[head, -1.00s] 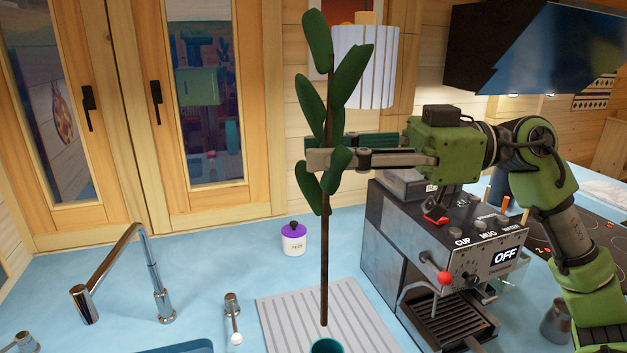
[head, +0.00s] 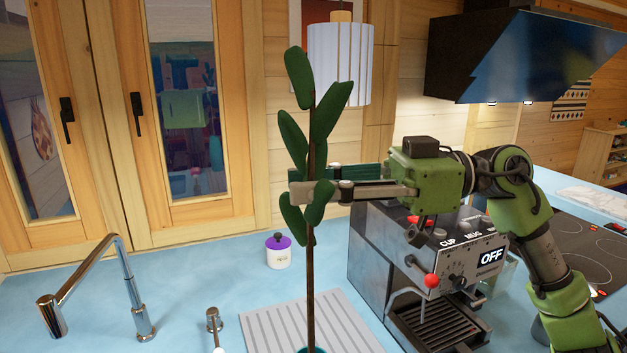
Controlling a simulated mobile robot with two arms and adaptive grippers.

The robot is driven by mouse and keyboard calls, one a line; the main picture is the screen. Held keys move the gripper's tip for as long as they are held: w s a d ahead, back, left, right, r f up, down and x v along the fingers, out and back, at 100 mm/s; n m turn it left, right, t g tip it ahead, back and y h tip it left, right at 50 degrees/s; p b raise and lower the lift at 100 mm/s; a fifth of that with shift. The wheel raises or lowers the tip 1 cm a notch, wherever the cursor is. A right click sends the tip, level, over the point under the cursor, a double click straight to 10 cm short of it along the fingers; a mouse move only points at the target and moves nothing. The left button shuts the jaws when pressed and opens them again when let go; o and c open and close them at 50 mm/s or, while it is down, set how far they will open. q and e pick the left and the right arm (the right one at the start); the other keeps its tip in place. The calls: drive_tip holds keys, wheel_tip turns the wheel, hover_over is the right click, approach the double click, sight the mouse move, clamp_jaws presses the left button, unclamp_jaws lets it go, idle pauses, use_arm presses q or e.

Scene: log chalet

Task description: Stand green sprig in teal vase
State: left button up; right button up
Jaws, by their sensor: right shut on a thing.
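The green sprig (head: 311,270) is upright, with dark green leaves on a thin brown stem. My right gripper (head: 304,193) comes in from the right and is shut on the stem among the lower leaves. Only a sliver of the teal vase's rim (head: 318,350) shows at the bottom edge of the head view. The stem's lower end reaches down to that rim; I cannot tell whether it is inside the opening or in front of it. The rest of the vase is out of frame. My left gripper is not in view.
A coffee machine (head: 427,270) stands right of the sprig, under my right arm. A ridged drainboard (head: 270,325) lies around the vase's place. A purple-lidded jar (head: 279,252) stands behind, and a chrome faucet (head: 125,285) at left.

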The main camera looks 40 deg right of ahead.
sight(314, 265)
drive_tip(key=shift+f+b, duration=1.35)
drive_tip(key=shift+f, duration=0.35)
drive_tip(key=shift+f+b, duration=3.5)
drive_tip(key=shift+f, duration=0.65)
drive_tip(key=o, duration=1.2)
drive_tip(key=v, duration=1.2)
drive_tip(key=shift+s+r, duration=0.1)
